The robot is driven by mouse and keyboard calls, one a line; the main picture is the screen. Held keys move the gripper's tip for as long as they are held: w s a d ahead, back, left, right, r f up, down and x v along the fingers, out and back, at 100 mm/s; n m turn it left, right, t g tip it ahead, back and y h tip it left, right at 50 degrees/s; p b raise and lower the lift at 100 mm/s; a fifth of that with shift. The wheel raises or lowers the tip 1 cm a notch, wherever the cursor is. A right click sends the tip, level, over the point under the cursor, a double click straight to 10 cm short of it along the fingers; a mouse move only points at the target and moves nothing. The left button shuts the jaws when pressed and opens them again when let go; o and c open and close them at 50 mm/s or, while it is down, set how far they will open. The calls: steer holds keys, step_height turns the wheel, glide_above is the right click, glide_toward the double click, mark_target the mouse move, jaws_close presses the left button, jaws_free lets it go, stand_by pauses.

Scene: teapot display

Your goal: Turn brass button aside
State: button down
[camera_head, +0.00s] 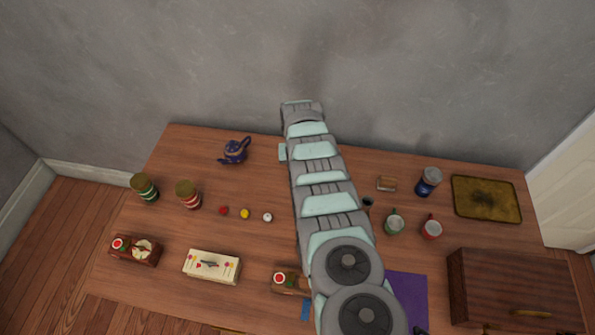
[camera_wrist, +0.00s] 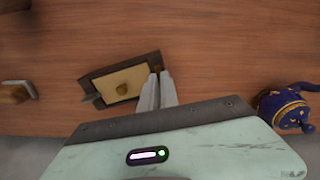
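In the wrist view a dark-framed wooden box (camera_wrist: 88,78) with a cream panel lies on the table. A small brass-coloured piece (camera_wrist: 122,90), which looks like the brass button, sits near the middle of the panel. My gripper (camera_wrist: 159,76) points at the box's right end, with its fingers together and nothing seen between them. The fingertips overlap the frame's right edge in the picture; I cannot tell whether they touch it. In the head view my arm covers this box and my gripper's fingers.
A small brown block (camera_head: 387,184), a blue tin (camera_head: 429,182) and mugs (camera_head: 394,223) are to the right. Jars (camera_head: 145,187) stand at far left.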

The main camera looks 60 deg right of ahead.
stand_by(0.4)
steer(key=c, duration=1.6)
jaws_free()
steer(key=shift+r, duration=0.1)
step_height(320, 180, up, 11)
steer(key=p, duration=0.7)
steer(key=shift+f, duration=0.2)
